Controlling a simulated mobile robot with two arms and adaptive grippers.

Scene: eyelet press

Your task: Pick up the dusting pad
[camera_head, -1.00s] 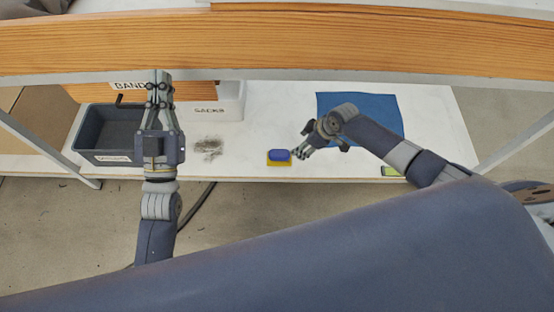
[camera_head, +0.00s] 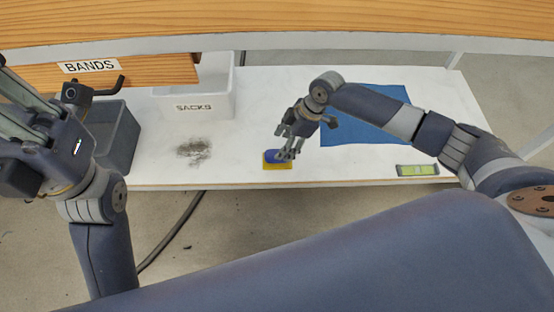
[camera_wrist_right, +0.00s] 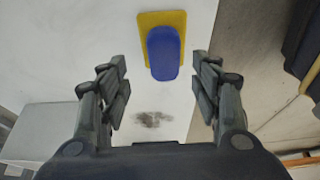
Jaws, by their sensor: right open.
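The dusting pad (camera_head: 278,165) is a yellow pad with a blue grip on top. It lies flat near the front edge of the white table. My right gripper (camera_head: 285,149) is over it in the head view and partly covers the blue grip. In the right wrist view the dusting pad (camera_wrist_right: 164,48) shows ahead, between the lines of the two open fingers of my right gripper (camera_wrist_right: 160,88), with nothing between them. My left arm shows large at the left of the head view; its fingertips are out of frame.
A dark smudge (camera_head: 194,150) marks the white table (camera_head: 240,130) left of the pad. A white SACKS bin (camera_head: 205,103) and a dark grey bin (camera_head: 117,140) stand further left. A blue cloth (camera_head: 375,118) and a green level (camera_head: 417,170) lie to the right. A wooden shelf (camera_head: 300,18) spans above.

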